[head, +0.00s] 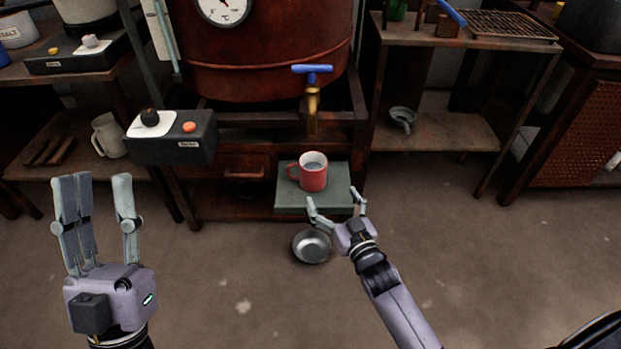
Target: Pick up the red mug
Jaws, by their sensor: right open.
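The red mug (313,173) stands upright on a grey-green block (294,203) below the brass tap (312,110) of the vat. Its handle points left, and something greyish shows inside it. My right gripper (337,203) is open and empty, just in front of and to the right of the mug, with its fingers apart from it. My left gripper (98,200) is at the left with its fingers pointing up and spread apart. It is open, empty and far from the mug.
A metal bowl (311,246) sits on the floor below the block, close to my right gripper. The dark red vat (262,60) stands behind. A black control box (172,142) juts out at left. Shelves stand on both sides. The floor at right is clear.

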